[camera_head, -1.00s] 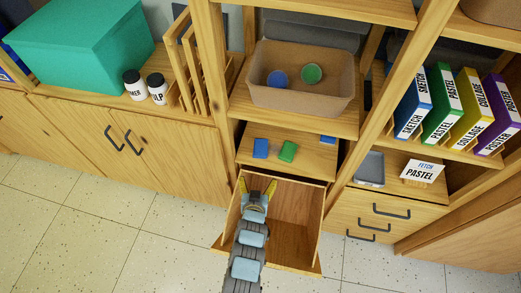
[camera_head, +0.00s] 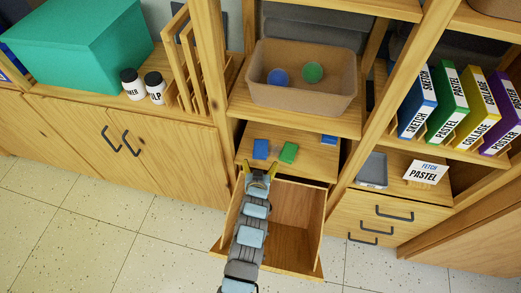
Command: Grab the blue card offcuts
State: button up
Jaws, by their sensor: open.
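A blue block (camera_head: 260,149) lies on the shelf (camera_head: 308,159) above the open drawer, left of a green block (camera_head: 288,152). Another blue piece (camera_head: 329,139) is at the shelf's right end. I cannot tell from their look which blue thing is the card offcuts. A blue round item (camera_head: 278,77) sits in the brown bin on the shelf higher up. My gripper (camera_head: 260,167) is open, its yellow fingers apart, at the shelf's front edge just below the left blue block. Nothing shows between the fingers.
The open drawer (camera_head: 300,228) lies under my arm and looks empty. The brown bin (camera_head: 303,102) also holds a green round item (camera_head: 312,71). A wooden upright bounds the shelf on the left.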

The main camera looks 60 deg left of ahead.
aim_at(260, 157)
jog(key=shift+w+a+f, duration=0.1)
jog(key=shift+a+f, duration=0.25)
jog(key=shift+a, duration=0.05)
jog(key=b+x, duration=0.2)
jog(key=x, duration=0.1)
jog(key=shift+a, duration=0.45)
jog(key=shift+w+a+f, duration=0.1)
jog(key=shift+w+a, duration=0.05)
jog(key=shift+a, duration=0.05)
jog(key=c, duration=1.1)
